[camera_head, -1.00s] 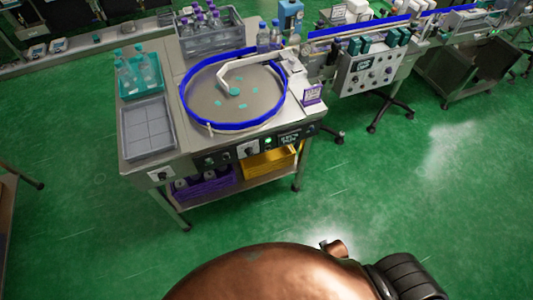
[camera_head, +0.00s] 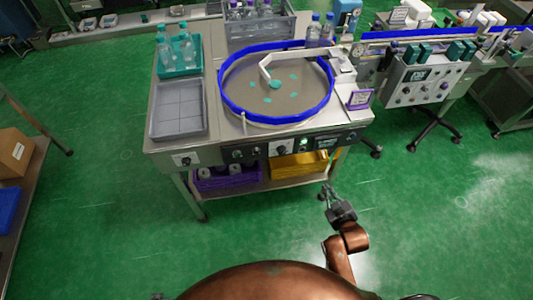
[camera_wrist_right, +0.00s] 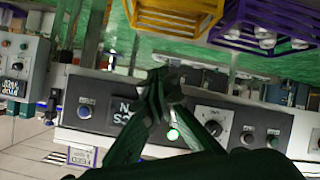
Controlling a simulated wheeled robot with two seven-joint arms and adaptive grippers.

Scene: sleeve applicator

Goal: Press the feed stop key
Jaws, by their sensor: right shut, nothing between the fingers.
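The front control panel (camera_head: 270,151) of the round feed table carries several knobs and keys, a lit green key (camera_head: 303,148) and a dark display (camera_head: 328,142). The key labels are too small to tell which is feed stop. My right gripper (camera_head: 328,191) is shut and empty, in front of and below the panel's right part. In the right wrist view the panel is upside down. My fingers (camera_wrist_right: 160,82) come together in front of it, partly hiding the display. The green key (camera_wrist_right: 172,134) shows beside them, and a blue key (camera_wrist_right: 84,112) shows left. My left gripper is out of view.
The blue-rimmed turntable (camera_head: 276,122) sits on top, with a grey tray (camera_head: 178,123) and a teal bottle tray (camera_head: 180,73) at left. Purple (camera_head: 228,183) and yellow (camera_head: 300,165) crates stand underneath. A conveyor control box (camera_head: 416,82) stands right. The floor in front is clear.

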